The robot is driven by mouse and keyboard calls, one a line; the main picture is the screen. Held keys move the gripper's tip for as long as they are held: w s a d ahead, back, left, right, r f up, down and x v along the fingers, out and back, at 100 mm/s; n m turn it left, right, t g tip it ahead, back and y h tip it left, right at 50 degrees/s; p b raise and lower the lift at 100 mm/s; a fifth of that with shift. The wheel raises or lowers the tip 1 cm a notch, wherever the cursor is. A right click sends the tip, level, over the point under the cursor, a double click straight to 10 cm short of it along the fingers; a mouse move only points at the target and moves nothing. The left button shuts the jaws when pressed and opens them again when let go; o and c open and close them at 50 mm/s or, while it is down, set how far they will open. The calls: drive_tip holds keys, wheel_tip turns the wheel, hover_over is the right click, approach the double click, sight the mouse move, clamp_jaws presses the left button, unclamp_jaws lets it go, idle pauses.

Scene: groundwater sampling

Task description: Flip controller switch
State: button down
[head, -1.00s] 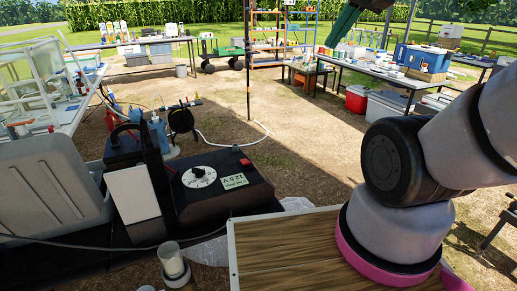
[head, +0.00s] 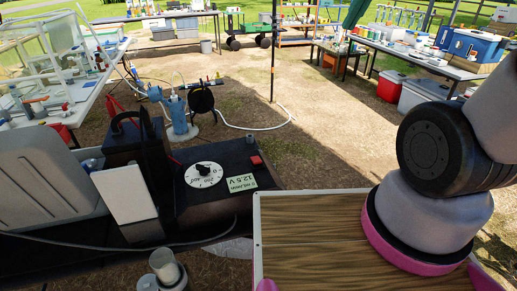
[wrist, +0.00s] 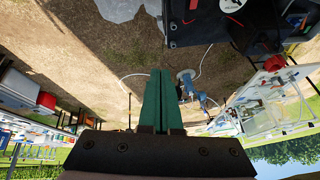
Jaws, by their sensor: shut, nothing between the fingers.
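The controller is a black box (head: 225,208) left of centre in the head view. On its top are a white dial with a black knob (head: 203,170), a small label reading 12.5 V (head: 242,183) and a red switch (head: 257,161) at its far right corner. In the wrist view the controller (wrist: 205,28) is at the top, right of centre, seen upside down, with part of its dial (wrist: 232,4) at the edge. My gripper (wrist: 161,72) has green fingers pressed together with nothing between them. It points toward open ground left of the controller in that view, apart from it. The head view does not show the gripper.
A black battery (head: 137,150) with red and black leads and a white card (head: 124,193) stand left of the controller. A grey case (head: 40,178) is farther left. A wooden board (head: 320,235) lies at right. A hose reel (head: 202,101) stands behind.

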drive_tip(key=w+a+f+n+g, duration=0.2)
drive_tip(key=w+a+f+n, duration=0.2)
drive_tip(key=w+a+n, duration=0.15)
drive_tip(key=n+g+h, duration=0.3)
drive_tip(key=n+g, duration=0.2)
drive_tip(key=n, duration=1)
hover_over(258, 160)
drive_tip(key=w, duration=0.3)
wheel_tip(258, 160, down, 24)
drive_tip(key=shift+a+r, duration=0.2)
drive_tip(key=shift+a, duration=0.2)
drive_tip(key=f, duration=0.4)
drive_tip(key=s+f, duration=0.1)
drive_tip(key=f, duration=0.4)
drive_tip(key=s+f, duration=0.1)
drive_tip(key=f, duration=0.3)
drive_tip(key=shift+s+d+f, duration=0.25)
drive_tip(key=shift+d+f, duration=0.1)
drive_tip(key=shift+d, duration=0.05)
